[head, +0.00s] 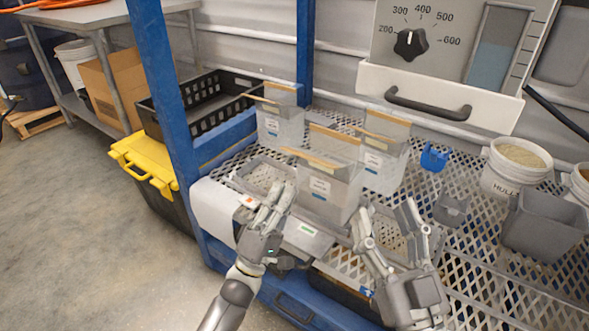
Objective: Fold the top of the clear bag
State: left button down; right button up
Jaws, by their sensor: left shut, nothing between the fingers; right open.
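Several clear bags with tan strips at their tops stand on the metal mesh bench. The front clear bag (326,188) is upright, with a white label on its front. Its top stands open, one tan strip along the front edge and another behind. A second bag (279,128) stands behind it to the left, and a third bag (382,160) to the right. My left gripper (277,192) is shut and empty at the front bag's left side; I cannot tell whether it touches. My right gripper (387,209) is open, in front of the bag's right side.
The mesh bench (478,215) holds a white bucket (516,168), a grey bin (544,224), a blue scoop (434,157) and a grey scoop (450,208). A hopper with a dial and drawer (440,93) hangs above. A blue post (163,90) stands left.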

pick_arm(q)
jog(key=b+x, duration=0.1)
jog(key=x, duration=0.5)
jog(key=shift+w+r, duration=0.15)
jog(key=shift+w, duration=0.05)
pick_arm(e)
jog(key=shift+s+d+r+t+y, duration=0.1)
jog(key=shift+s+r+t+y, duration=0.05)
jog(key=shift+s+r+t, duration=0.5)
jog(key=shift+s+a+r+t+y, duration=0.1)
jog(key=shift+s+r+t, duration=0.3)
jog(key=shift+r, duration=0.4)
jog(key=shift+s+d+r+t+y, duration=0.1)
jog(key=shift+s+r+t+y, duration=0.05)
jog(key=shift+s+r+t, duration=0.45)
pick_arm(q)
jog(key=shift+d, duration=0.1)
pick_arm(e)
jog(key=shift+w+r, duration=0.1)
jog(key=shift+w, duration=0.05)
jog(key=shift+w, duration=0.1)
